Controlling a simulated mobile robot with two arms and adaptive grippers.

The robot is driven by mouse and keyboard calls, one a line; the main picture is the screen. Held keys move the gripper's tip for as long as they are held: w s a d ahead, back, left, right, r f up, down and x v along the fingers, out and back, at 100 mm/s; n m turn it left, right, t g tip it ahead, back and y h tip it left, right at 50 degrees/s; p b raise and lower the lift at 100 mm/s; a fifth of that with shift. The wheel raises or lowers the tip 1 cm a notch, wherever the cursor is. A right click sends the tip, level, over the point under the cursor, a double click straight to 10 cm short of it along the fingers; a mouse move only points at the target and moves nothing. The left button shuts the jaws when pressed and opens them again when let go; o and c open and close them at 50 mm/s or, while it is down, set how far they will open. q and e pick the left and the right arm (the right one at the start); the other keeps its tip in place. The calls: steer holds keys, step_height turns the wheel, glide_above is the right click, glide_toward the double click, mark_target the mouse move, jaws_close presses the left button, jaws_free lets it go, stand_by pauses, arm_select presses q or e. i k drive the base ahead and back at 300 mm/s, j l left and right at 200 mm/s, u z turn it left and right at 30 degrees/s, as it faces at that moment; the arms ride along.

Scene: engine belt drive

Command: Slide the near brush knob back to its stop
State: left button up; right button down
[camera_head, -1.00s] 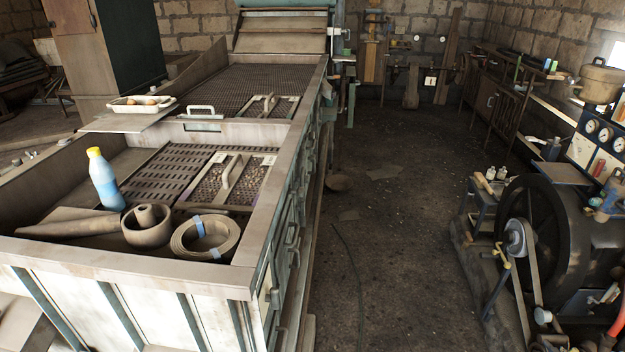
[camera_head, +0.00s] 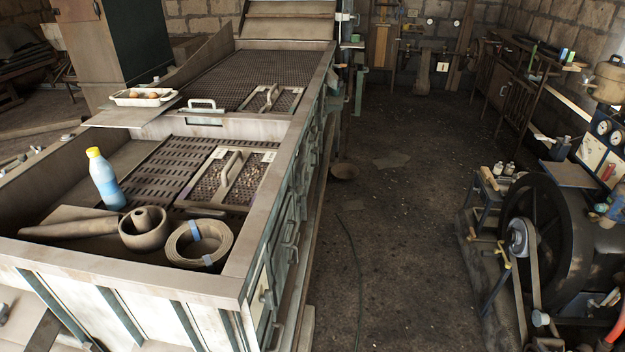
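The engine stands at the right edge, with a large dark flywheel (camera_head: 545,235), a smaller pulley (camera_head: 518,238) and a flat belt (camera_head: 534,275) running down from it. A pale round knob (camera_head: 540,318) shows low beside the belt. A yellow-topped lever (camera_head: 503,248) stands left of the pulley. I cannot tell which part is the near brush knob or where its stop is; the engine's right side is cut off by the frame. Neither of my grippers is in view.
A long metal trough bench (camera_head: 130,280) fills the left, holding a blue bottle (camera_head: 105,178), rolled belting (camera_head: 198,243) and grates. The floor (camera_head: 400,250) between bench and engine is mostly clear; a thin hose lies there.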

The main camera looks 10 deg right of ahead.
mark_target(299, 189)
steer(key=i+l+u, duration=0.1)
steer(key=l, duration=0.25)
steer(key=i+l+u, duration=0.15)
steer(key=i+l, duration=0.2)
steer(key=i+l+u, duration=0.1)
steer(key=l, duration=0.25)
steer(key=i+l+u, duration=0.2)
steer(key=i+l, duration=0.2)
steer(key=i, duration=0.2)
